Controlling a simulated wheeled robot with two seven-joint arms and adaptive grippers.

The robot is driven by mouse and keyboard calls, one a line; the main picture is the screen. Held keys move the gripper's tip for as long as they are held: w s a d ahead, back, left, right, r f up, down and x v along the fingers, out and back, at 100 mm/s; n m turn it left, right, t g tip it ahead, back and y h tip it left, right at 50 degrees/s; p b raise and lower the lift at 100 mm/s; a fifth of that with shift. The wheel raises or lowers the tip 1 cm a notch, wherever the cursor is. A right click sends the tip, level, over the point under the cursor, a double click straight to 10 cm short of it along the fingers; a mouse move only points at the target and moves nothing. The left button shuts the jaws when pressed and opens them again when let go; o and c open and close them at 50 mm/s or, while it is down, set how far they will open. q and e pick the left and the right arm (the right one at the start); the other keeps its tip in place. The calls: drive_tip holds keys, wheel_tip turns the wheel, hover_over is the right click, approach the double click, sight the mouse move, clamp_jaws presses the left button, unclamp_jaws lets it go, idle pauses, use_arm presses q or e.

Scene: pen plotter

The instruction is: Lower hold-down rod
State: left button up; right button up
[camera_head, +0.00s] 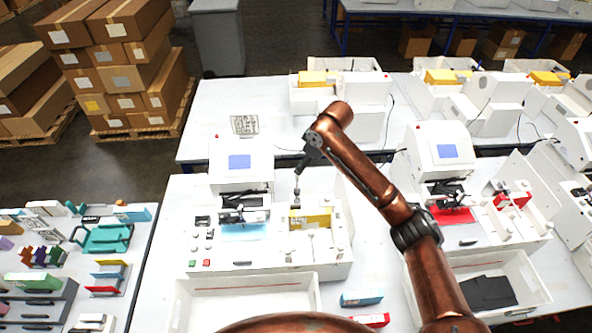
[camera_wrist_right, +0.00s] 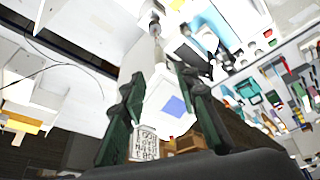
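A thin grey rod (camera_head: 297,187), which looks like the hold-down rod, stands upright above the yellow block (camera_head: 310,218) on the white plotter station (camera_head: 270,257). In the right wrist view a grey rod (camera_wrist_right: 156,30) shows beyond the fingertips. My right gripper (camera_head: 304,163) points down at the rod's upper part in the head view. Its dark green fingers (camera_wrist_right: 160,82) are spread apart in the wrist view, with nothing clearly held between them. I cannot tell whether it touches the rod. My left gripper is not in view.
A white machine with a blue screen (camera_head: 239,162) stands left of the rod. An empty white bin (camera_head: 245,303) sits in front. A similar station with a red block (camera_head: 452,216) is at right. Shelved parts (camera_head: 108,238) stand at left.

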sight(297, 179)
drive_tip(key=p+x, duration=0.2)
drive_tip(key=x, duration=0.4)
drive_tip(key=shift+w+f, duration=0.1)
drive_tip(key=shift+f, duration=0.25)
drive_tip(key=shift+a+f, duration=0.2)
drive_tip(key=shift+f, duration=0.1)
drive_tip(key=shift+c, duration=0.4)
clamp_jaws()
